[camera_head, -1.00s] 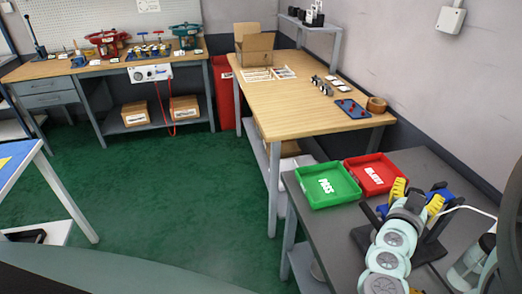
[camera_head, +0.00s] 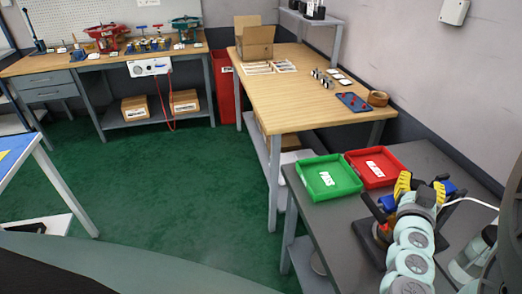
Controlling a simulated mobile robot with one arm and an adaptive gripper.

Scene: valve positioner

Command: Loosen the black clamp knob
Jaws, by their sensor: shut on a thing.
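My gripper (camera_head: 421,187), with yellow fingers, is at the fixture on the dark grey bench (camera_head: 345,237) at the lower right. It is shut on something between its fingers. The black clamp knob cannot be made out as a separate shape; my gripper and wrist cover that spot, so I take it to be what is held. A black bar-like part (camera_head: 374,208) sticks up just left of the gripper. Blue parts (camera_head: 450,187) of the device show beside the fingers. A small orange-red part shows left of my wrist.
A green tray (camera_head: 357,190) and a red tray (camera_head: 398,180) with white labels stand behind the fixture. A white cable curves away on the right. A bottle-like object (camera_head: 466,267) stands at the lower right.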

